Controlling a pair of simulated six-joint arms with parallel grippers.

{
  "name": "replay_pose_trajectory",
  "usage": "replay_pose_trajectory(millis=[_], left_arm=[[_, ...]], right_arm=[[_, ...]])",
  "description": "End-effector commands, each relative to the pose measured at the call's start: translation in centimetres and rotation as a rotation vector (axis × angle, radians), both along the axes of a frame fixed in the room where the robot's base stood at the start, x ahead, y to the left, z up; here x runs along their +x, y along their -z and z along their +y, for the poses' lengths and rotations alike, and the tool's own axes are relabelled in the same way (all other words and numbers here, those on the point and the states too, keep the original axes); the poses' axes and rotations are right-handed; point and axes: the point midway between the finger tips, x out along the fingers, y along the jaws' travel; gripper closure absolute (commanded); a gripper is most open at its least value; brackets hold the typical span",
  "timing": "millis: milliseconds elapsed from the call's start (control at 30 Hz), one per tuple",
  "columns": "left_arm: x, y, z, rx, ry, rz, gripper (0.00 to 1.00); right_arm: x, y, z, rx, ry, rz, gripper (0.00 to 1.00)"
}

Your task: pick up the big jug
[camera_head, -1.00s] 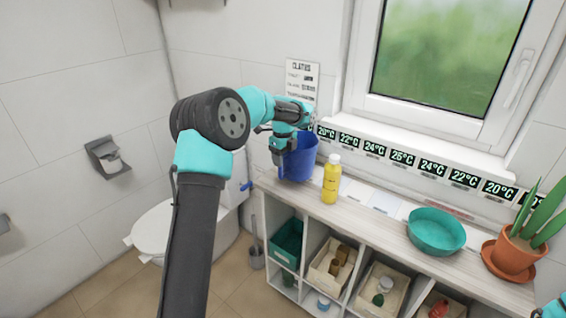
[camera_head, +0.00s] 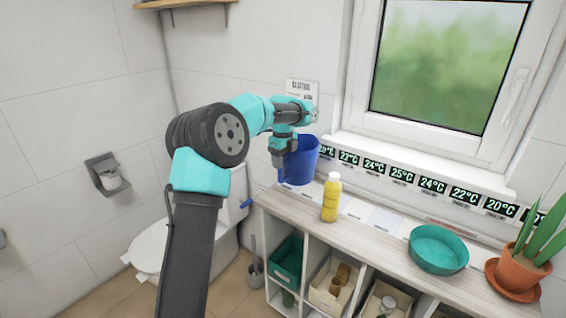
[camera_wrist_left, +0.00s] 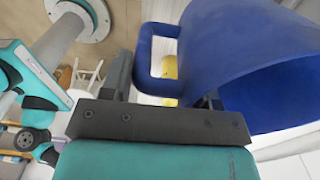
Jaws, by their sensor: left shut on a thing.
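The big jug (camera_head: 302,160) is a blue jug with a handle. In the head view it is at the far left end of the cart top (camera_head: 390,232), beside and partly behind my left gripper (camera_head: 283,170). In the left wrist view the jug (camera_wrist_left: 235,50) fills the right side, with its handle (camera_wrist_left: 147,50) between the fingers. My left gripper (camera_wrist_left: 160,95) is shut on the jug. The jug appears raised a little above the cart top. My right gripper does not show in the head view.
A yellow bottle (camera_head: 331,198) stands close to the right of the jug. A teal bowl (camera_head: 438,250) and a potted plant (camera_head: 518,265) are farther right. A window (camera_head: 450,75) is behind, a toilet (camera_head: 165,250) to the left. Cubbies below hold bins.

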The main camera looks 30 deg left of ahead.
Motion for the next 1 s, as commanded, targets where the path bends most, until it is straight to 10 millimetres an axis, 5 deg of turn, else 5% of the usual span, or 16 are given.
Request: replay_pose_trajectory(millis=[667,1000], left_arm=[[0.0,-0.2,0.0,0.001,-0.004,-0.003,1.00],[-0.5,-0.5,-2.0,0.000,-0.136,-0.003,1.00]], right_arm=[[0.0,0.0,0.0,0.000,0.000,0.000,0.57],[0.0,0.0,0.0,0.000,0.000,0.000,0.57]])
